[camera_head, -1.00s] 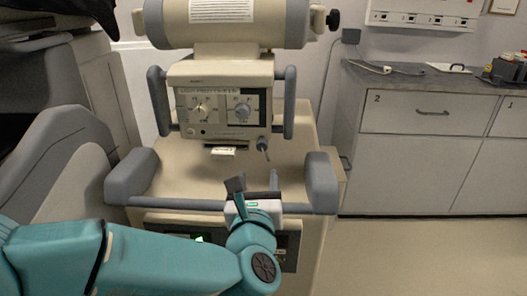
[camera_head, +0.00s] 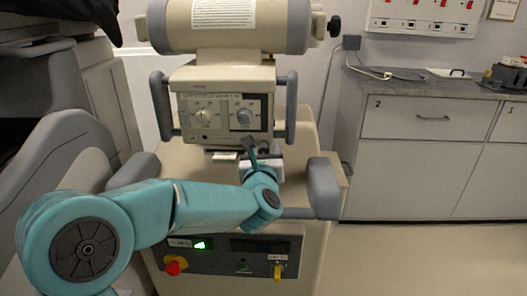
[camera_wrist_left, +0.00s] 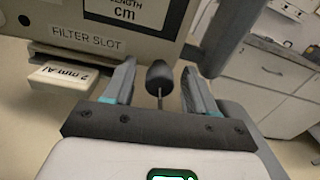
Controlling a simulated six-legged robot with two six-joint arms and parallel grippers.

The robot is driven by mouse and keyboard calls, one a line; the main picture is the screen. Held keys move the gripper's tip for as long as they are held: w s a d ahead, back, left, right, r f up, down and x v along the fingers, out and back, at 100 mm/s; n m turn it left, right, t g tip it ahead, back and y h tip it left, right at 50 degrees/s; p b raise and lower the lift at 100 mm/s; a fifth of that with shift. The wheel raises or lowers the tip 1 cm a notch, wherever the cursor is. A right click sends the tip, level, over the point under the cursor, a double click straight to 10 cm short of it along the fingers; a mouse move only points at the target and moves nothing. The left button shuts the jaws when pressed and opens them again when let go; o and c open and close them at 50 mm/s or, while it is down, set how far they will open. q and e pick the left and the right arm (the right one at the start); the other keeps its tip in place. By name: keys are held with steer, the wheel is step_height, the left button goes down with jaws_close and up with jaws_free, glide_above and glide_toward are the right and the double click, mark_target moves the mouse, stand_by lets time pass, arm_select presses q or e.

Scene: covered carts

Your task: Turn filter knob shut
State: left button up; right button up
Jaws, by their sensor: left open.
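The filter knob (camera_wrist_left: 160,76) is a small dark rounded knob on a thin stem. In the left wrist view it lies between the two fingers of my left gripper (camera_wrist_left: 160,85). The gripper is open, with a gap showing on each side of the knob. In the head view my left gripper (camera_head: 262,152) is just below the right part of the control panel (camera_head: 224,141), and the knob is hard to make out there. A pale filter plate (camera_wrist_left: 62,85) marked "2 mm Al" sticks out under the "FILTER SLOT" label. My right gripper is not in view.
A grey handle post (camera_wrist_left: 232,38) stands close right of the fingers. The panel carries two dials (camera_head: 203,117). Grey side bumpers (camera_head: 322,188) flank the machine's body. A counter with drawers (camera_head: 420,117) is at the right, with open floor in front.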

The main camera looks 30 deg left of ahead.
arm_select(q)
jaws_close()
steer(key=shift+f+m+b, duration=0.15)
steer(key=shift+m+b, duration=0.85)
steer(key=shift+m, duration=0.2)
steer(key=m+b, duration=0.1)
steer(key=m, duration=0.1)
steer(key=shift+m, duration=0.3)
steer(key=m, duration=0.4)
steer(key=shift+m, duration=0.3)
steer(key=m, duration=0.2)
steer(key=shift+m, duration=2.1)
